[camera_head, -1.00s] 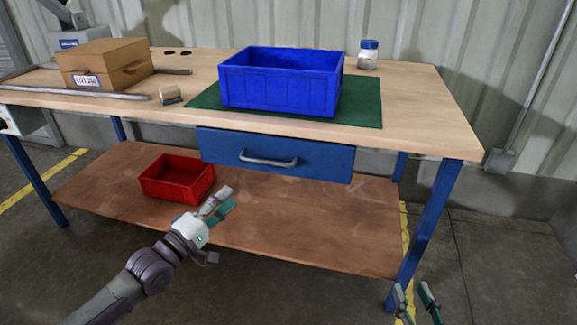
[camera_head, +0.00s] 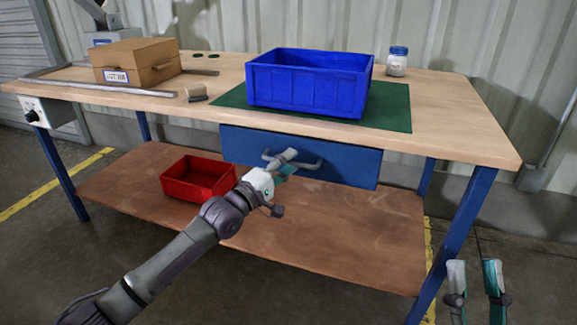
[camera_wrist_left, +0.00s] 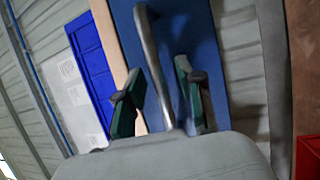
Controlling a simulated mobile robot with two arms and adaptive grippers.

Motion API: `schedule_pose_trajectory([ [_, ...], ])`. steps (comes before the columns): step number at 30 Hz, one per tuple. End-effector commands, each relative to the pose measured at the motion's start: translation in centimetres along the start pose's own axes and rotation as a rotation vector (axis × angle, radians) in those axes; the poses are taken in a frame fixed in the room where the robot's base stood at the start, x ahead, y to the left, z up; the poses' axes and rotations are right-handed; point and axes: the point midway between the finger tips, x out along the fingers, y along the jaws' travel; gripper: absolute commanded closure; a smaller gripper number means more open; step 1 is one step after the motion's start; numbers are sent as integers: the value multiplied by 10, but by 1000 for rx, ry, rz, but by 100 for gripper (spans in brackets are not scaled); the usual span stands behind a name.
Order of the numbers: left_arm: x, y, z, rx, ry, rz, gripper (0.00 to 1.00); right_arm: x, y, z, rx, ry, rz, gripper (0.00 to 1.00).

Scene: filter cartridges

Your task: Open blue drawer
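The blue drawer (camera_head: 340,165) is under the workbench top, its front close beneath the edge and apparently closed. It has a grey bar handle (camera_head: 312,165). My left gripper (camera_head: 285,163) is at the left part of the handle and hides some of it. In the left wrist view, its two green-padded fingers are apart, with the handle (camera_wrist_left: 150,50) running between them in front of the blue drawer face (camera_wrist_left: 200,40). I see gaps between the pads and the bar. My right gripper (camera_head: 476,278) is open and empty at the lower right, away from the drawer.
A blue bin (camera_head: 305,85) stands on a green mat (camera_head: 398,115) on the workbench (camera_head: 455,120). A cardboard box (camera_head: 140,62), a brush (camera_head: 196,93) and a jar (camera_head: 397,62) are also on top. A red bin (camera_head: 198,180) sits on the lower shelf (camera_head: 330,230).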

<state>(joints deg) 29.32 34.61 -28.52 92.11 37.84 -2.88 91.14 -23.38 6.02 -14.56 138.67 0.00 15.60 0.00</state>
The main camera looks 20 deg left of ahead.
Motion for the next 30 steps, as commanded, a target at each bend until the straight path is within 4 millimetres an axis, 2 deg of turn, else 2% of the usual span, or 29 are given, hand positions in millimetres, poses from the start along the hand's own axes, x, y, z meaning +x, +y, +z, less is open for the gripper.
schedule_pose_trajectory([
  [10, 3, 0, 0, 0, 0, 0, 63, 0, 0, -4, 1, 24, -1, 63],
  [17, 3, 0, 0, 0, 0, 0, 100, 0, 0, -4, 1, 24, -1, 63],
  [30, 3, 0, 0, 0, 0, -1, 100, 0, 0, -4, 0, 20, 0, 63],
])
